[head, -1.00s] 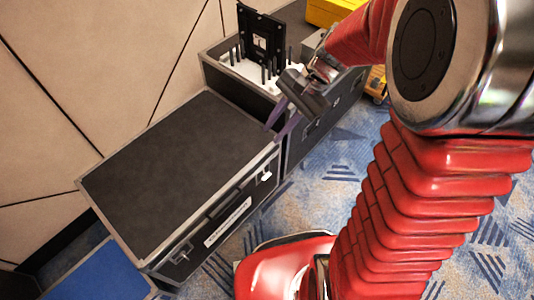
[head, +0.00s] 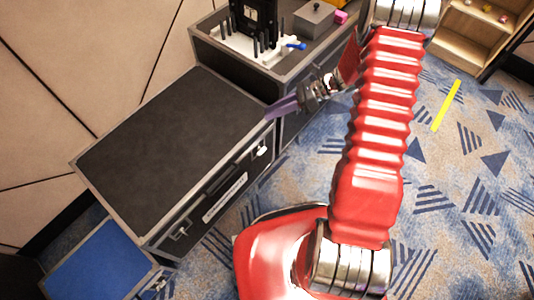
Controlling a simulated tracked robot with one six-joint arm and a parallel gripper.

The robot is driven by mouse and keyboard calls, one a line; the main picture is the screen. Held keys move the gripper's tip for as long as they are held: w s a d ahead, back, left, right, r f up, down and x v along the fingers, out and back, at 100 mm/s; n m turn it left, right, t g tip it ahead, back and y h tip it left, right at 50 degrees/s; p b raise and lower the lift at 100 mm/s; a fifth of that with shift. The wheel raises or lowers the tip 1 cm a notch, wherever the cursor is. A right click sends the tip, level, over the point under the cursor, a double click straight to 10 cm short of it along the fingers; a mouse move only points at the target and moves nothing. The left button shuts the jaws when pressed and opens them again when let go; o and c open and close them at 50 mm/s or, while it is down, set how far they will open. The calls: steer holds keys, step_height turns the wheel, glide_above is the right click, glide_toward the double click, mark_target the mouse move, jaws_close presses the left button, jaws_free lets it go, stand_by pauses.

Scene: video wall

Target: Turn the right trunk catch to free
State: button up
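The closed black trunk (head: 165,150) with metal edges stands on the carpet at left centre. Its right catch (head: 261,151) is on the front face near the right corner and shows a small white part. Its left catch (head: 180,232) is near the left end of the same face. The exact angle of the right catch is too small to tell.
A second case (head: 205,45) behind holds a black upright device (head: 253,20), a grey box (head: 313,18) and a blue-handled item (head: 296,46). A blue case (head: 95,262) is at front left. A wooden shelf (head: 470,40) stands at upper right.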

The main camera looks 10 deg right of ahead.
step_height(320, 180, down, 10)
steer(key=w+d+m+t+y, duration=0.1)
steer(key=d+m+t+y, duration=0.15)
steer(key=m, duration=0.35)
steer(key=m+t+h, duration=0.5)
steer(key=m+t, duration=0.6)
steer(key=m, duration=0.7)
glide_toward(261, 151)
steer(key=f+v, duration=0.1)
steer(key=v, duration=0.5)
steer(key=shift+w+d+f+y, duration=0.15)
steer(key=shift+d+y, duration=0.1)
steer(key=x, duration=1.4)
steer(key=shift+d, duration=0.1)
